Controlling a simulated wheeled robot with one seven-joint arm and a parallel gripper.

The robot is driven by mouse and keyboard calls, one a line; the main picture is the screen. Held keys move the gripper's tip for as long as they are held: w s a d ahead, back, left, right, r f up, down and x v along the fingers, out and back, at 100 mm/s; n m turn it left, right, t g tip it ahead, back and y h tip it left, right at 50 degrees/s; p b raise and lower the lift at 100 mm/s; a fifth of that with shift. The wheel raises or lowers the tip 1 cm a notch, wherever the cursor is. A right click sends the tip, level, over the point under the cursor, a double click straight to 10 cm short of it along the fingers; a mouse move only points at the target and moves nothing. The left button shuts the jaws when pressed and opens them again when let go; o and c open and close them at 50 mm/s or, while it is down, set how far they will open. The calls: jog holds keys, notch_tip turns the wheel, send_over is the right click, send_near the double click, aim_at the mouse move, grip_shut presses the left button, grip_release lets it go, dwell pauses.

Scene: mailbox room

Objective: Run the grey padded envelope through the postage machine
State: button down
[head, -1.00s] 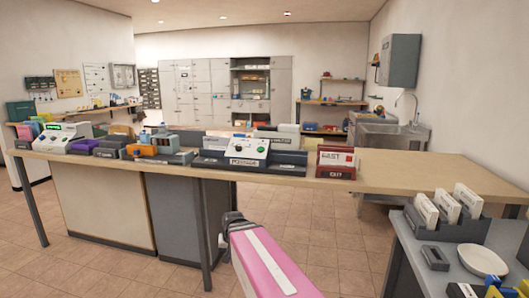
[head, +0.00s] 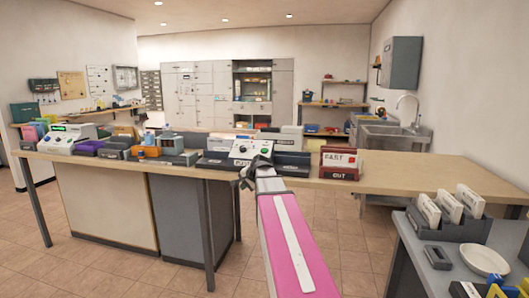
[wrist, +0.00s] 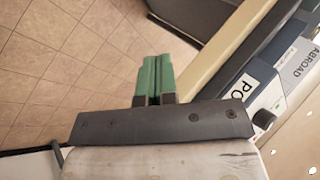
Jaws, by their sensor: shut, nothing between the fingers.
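The postage machine (head: 246,148), white-topped with a green button and dark knobs, stands on the long wooden counter. My gripper (head: 258,164) is at the counter's near side, overlapping the machine's front in the head view. In the wrist view, the green fingertips of my gripper (wrist: 156,62) are together and empty, over the floor beside the counter edge. I cannot pick out the grey padded envelope in either view.
The long counter (head: 420,170) has bare wood at right. A red "EAST/OUT" holder (head: 339,163) stands right of the machine. An "ABROAD" bin (wrist: 299,65) is beside it. Another white machine (head: 65,138) is at left. A side table (head: 415,232) holds letter racks and a bowl.

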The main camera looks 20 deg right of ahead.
aim_at(264, 150)
jog(key=w+d+r+m+t, duration=0.2)
jog(key=d+r, duration=0.3)
jog(key=r, duration=0.6)
jog(key=w+d+r+m+t, duration=0.2)
jog(key=w+d+r+m, duration=0.1)
jog(key=r, duration=0.8)
jog(key=shift+w+d+r+m+t+y, duration=0.15)
jog(key=shift+w+d+m+t+y, duration=0.25)
jog(key=shift+d, duration=0.5)
jog(key=shift+w+d+f, duration=0.45)
jog(key=shift+w+f, duration=0.25)
jog(key=shift+f, duration=0.55)
jog(key=shift+w+d+f, duration=0.5)
jog(key=shift+w+f, duration=0.2)
jog(key=shift+f, duration=0.5)
jog(key=shift+w+d+f, duration=0.45)
jog(key=shift+w+f, duration=0.25)
jog(key=shift+f, duration=0.55)
jog(key=shift+w+d+f, duration=0.1)
jog(key=shift+w+f, duration=0.1)
jog(key=shift+f, duration=0.15)
